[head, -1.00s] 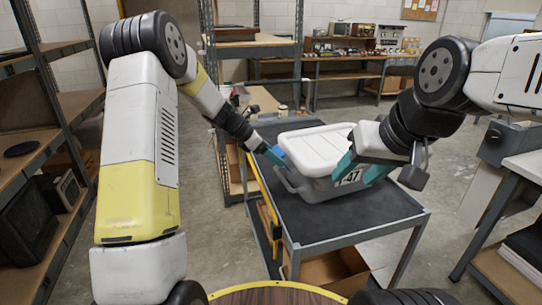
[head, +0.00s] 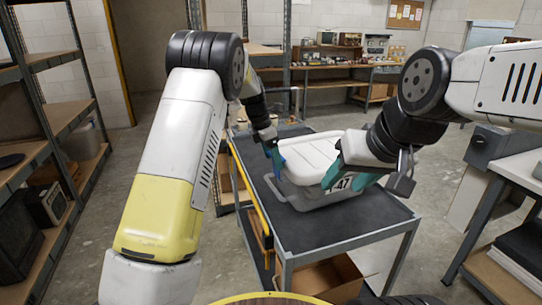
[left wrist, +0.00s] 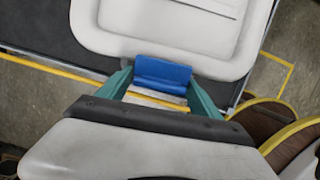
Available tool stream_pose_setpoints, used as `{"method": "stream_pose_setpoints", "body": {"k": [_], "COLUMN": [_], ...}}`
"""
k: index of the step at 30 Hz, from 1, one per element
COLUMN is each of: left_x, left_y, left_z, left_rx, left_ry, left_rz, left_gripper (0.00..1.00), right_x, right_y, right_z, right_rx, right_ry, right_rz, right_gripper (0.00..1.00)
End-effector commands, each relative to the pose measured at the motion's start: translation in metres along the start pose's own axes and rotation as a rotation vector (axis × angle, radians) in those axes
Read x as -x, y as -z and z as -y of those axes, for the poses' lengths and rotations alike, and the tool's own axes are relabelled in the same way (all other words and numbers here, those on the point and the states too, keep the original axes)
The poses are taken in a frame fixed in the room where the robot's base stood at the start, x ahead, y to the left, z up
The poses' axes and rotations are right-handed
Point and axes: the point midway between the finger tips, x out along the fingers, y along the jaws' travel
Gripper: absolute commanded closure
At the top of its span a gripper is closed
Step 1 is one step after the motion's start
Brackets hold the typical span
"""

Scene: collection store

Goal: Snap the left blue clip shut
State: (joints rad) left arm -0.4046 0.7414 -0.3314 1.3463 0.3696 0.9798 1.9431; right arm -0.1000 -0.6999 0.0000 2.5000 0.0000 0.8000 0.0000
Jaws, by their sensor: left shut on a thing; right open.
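A grey bin (head: 312,196) with a white lid (head: 312,158) and a label ending in 47 stands on the cart. The left blue clip (head: 281,162) is at the lid's left edge. In the left wrist view the blue clip (left wrist: 163,73) lies against the lid's edge (left wrist: 150,50) between the two teal fingers. My left gripper (left wrist: 160,92) is shut on it, a finger at each end. Whether the clip is latched I cannot tell. My right gripper (head: 350,177) is open at the bin's right front, its teal fingers by the lid edge and the label. The far clip side is hidden.
The dark-topped cart (head: 330,228) has free room in front of the bin. A grey handle loop (head: 274,188) sticks out at the bin's left. Metal shelves (head: 60,125) stand at the left and a white-topped table (head: 515,172) at the right.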

Motion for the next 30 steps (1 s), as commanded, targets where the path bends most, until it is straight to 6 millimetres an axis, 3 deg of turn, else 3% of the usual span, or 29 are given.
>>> {"method": "stream_pose_setpoints", "body": {"k": [8,9,12,23,30], "left_x": [-0.001,-0.002,-0.002,0.002,0.038], "left_y": [-0.001,-0.001,-0.001,-0.001,-0.002], "left_z": [0.002,0.002,0.002,0.001,0.000], "left_rx": [0.003,0.003,0.002,0.001,0.000], "left_ry": [0.005,0.005,0.005,0.002,0.000], "left_rz": [0.001,0.001,0.001,0.001,0.003], "left_gripper": [0.99,0.24,0.04,0.03,0.03], "right_x": [0.000,0.000,0.000,0.000,0.000], "right_y": [0.000,0.000,0.000,0.000,0.000], "right_z": [0.000,0.000,0.000,0.000,0.000], "right_rx": [0.000,0.000,0.000,0.000,0.000], "right_ry": [0.000,0.000,0.000,0.000,0.000], "right_rz": [0.000,0.000,0.000,0.000,0.000], "right_gripper": [0.51,0.51,0.51,0.51,0.51]}}
